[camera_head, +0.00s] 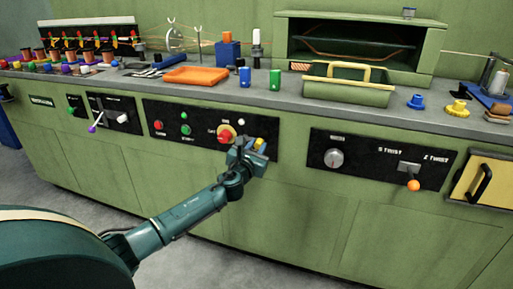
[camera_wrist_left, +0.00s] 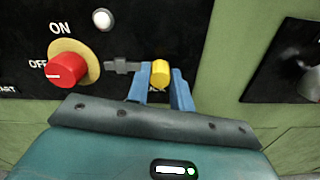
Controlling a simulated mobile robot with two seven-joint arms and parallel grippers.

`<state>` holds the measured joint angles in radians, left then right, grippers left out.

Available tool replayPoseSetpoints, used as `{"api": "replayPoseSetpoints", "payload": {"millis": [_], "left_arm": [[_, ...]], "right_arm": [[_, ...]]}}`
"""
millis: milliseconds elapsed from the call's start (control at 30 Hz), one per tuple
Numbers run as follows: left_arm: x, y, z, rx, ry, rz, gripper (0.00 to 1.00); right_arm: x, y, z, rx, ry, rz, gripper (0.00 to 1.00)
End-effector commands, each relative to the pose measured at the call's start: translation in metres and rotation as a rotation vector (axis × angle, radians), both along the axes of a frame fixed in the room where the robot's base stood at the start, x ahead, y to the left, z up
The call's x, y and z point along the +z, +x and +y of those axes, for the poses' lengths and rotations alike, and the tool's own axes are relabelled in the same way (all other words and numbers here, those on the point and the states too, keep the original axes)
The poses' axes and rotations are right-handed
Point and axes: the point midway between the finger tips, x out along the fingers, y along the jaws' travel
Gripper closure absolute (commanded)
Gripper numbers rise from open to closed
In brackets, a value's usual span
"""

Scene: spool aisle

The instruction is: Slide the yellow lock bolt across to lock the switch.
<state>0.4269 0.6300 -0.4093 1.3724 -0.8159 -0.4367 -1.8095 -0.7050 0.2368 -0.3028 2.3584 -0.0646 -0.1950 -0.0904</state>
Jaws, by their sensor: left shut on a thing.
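The yellow lock bolt (camera_wrist_left: 160,73) is a small knob right of the red switch on the black panel. In the left wrist view it sits between the blue fingers of my left gripper (camera_wrist_left: 160,88), which is shut on it. A grey bar (camera_wrist_left: 122,67) extends left from the bolt toward the switch. The red rotary switch (camera_wrist_left: 68,68) has a yellow backing plate, and its white mark points left to OFF. In the head view the switch (camera_head: 226,134) is just left of my left gripper (camera_head: 257,147), which partly hides the bolt. My right gripper is not in view.
A white round light (camera_wrist_left: 102,19) is above and right of the switch. Red and green buttons (camera_head: 185,129) lie further left. Another black panel with a grey knob (camera_head: 334,158) is to the right. The counter holds an orange tray (camera_head: 197,76) and a green bin (camera_head: 345,94).

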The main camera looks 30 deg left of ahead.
Motion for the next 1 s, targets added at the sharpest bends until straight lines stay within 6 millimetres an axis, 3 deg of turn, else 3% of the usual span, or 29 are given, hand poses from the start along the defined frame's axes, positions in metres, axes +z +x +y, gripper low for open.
{"api": "replayPoseSetpoints", "payload": {"millis": [300, 533, 567, 600, 800, 1000], "left_arm": [[-0.001, -0.008, 0.034, 0.001, 0.003, 0.003, 1.00], [-0.001, -0.008, 0.035, 0.005, 0.002, 0.001, 1.00], [-0.001, -0.009, 0.036, 0.005, 0.001, 0.002, 0.76], [-0.001, -0.009, 0.036, 0.005, 0.001, 0.002, 0.73], [-0.001, -0.008, 0.035, 0.003, 0.002, 0.002, 0.56], [0.000, -0.008, 0.034, 0.001, 0.001, 0.001, 0.55]], "right_arm": [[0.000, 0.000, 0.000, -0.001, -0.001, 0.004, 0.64], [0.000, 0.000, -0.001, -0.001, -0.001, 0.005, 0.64], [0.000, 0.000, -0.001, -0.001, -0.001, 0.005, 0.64], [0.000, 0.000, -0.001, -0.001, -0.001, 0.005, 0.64], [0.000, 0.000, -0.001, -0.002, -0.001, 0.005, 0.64], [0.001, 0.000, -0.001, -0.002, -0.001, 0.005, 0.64]]}}
